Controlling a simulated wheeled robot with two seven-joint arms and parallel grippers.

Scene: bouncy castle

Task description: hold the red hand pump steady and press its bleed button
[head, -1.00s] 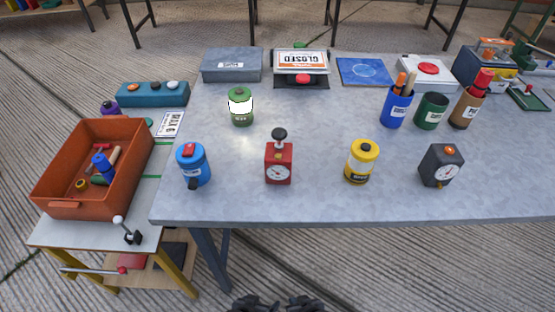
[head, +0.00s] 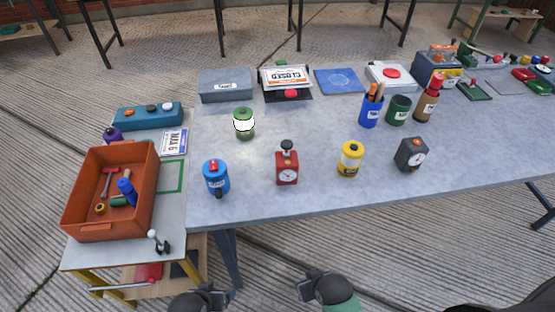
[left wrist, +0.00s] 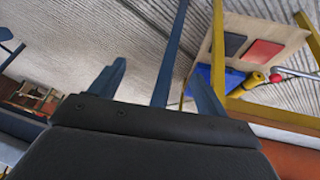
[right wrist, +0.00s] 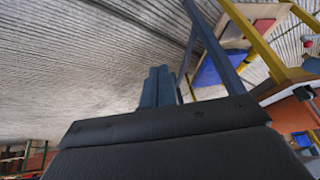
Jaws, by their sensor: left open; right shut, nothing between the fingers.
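The red hand pump (head: 287,167) stands upright on the grey table near its front edge, in the head view. It has a white dial on its front and a dark knob (head: 286,146) on top. I cannot make out a separate bleed button at this size. My left gripper shows in the left wrist view (left wrist: 155,85) with its two fingers apart and nothing between them. My right gripper shows in the right wrist view (right wrist: 159,87) with its fingers together and empty. In the head view only dark arm parts show at the bottom, below the table edge, well apart from the pump.
A blue canister (head: 216,178) stands left of the pump, a yellow one (head: 350,160) and a dark gauge box (head: 411,154) to its right. A green-and-white can (head: 244,123) is behind. An orange bin (head: 148,195) sits on the left side table. Bare tabletop surrounds the pump.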

